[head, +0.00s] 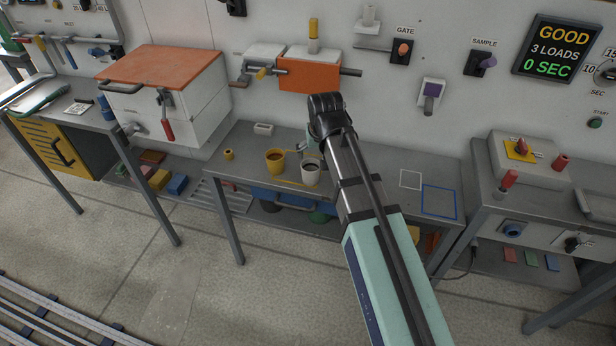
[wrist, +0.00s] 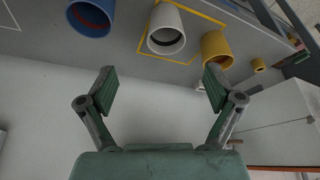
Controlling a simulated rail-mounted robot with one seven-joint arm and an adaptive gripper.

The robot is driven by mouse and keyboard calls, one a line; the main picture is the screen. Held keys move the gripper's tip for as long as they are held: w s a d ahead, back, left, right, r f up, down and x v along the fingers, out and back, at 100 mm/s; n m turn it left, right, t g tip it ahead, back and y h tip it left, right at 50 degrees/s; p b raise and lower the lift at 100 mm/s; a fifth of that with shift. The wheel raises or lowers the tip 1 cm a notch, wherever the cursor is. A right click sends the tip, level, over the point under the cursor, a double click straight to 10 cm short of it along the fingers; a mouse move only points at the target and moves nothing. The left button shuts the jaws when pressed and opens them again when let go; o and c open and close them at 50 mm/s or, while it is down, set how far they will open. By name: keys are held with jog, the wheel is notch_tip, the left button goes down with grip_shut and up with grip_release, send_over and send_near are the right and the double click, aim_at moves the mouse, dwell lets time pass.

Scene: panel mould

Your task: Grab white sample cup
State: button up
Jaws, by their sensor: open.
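The white sample cup (head: 311,174) stands upright on the middle bench in the head view, with dark content inside. In the wrist view the white cup (wrist: 166,28) is at top centre, within a yellow outline, between a blue cup (wrist: 91,17) and a yellow cup (wrist: 215,48). My gripper (wrist: 158,82) is open and empty, its fingers spread either side of the white cup's line and apart from it. In the head view my arm hides most of the gripper, which is behind the cup near the wall. The blue cup is not visible there.
The yellow cup (head: 275,162) stands close left of the white cup. A small yellow ring-like piece (head: 229,154) is farther left. White (head: 411,171) and blue (head: 423,201) outlines mark bare bench at right. An orange dispenser box (head: 308,82) hangs on the wall above.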

jog(key=r, duration=0.1)
jog(key=p, duration=0.2)
send_near(310, 170)
jog(key=f, duration=0.3)
jog(key=shift+d, duration=0.2)
jog(key=shift+a+p+x, duration=0.1)
jog(key=shift+p+x, duration=0.3)
jog(key=shift+x, duration=0.65)
jog(key=shift+a+p+x, duration=0.15)
jog(key=shift+p+x, duration=0.25)
jog(key=shift+x, duration=0.6)
jog(key=shift+w+f, duration=0.3)
jog(key=shift+f, duration=0.15)
jog(key=c, duration=1.2)
